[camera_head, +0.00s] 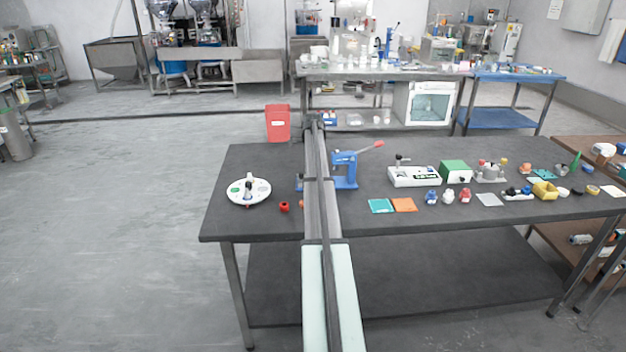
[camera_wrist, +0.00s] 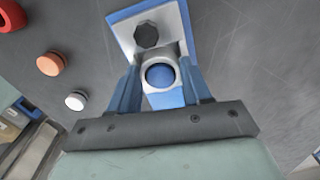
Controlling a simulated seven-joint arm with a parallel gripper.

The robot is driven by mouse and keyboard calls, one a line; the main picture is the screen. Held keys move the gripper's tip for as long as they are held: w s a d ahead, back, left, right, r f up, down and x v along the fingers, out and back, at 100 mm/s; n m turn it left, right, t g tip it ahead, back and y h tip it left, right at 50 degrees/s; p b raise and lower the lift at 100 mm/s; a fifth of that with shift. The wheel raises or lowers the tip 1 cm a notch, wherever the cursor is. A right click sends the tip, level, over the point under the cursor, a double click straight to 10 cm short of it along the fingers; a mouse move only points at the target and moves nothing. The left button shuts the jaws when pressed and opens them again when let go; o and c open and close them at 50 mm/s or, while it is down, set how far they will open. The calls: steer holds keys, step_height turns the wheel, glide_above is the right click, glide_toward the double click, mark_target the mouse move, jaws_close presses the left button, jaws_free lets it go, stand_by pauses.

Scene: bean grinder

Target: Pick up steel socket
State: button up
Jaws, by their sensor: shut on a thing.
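In the wrist view my gripper (camera_wrist: 160,72) has its two blue fingers closed on the sides of a pale grey, ring-shaped part, which looks like the steel socket (camera_wrist: 147,67). A round blue face shows within the ring. Just beyond it is a blue-edged pale plate (camera_wrist: 122,27) with a black hexagonal piece (camera_wrist: 145,35) on it. I cannot tell whether the socket touches the plate. In the head view my arm hides the gripper and the socket.
A red ring (camera_wrist: 11,15), an orange disc (camera_wrist: 50,64) and a white disc (camera_wrist: 75,101) lie to the left. A blue hand press (camera_head: 345,172) stands right of my arm, and a round white tray (camera_head: 240,198) left. Several parts crowd the table's right side.

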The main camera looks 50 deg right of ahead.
steer(key=shift+c, duration=0.6)
steer(key=shift+r, duration=0.1)
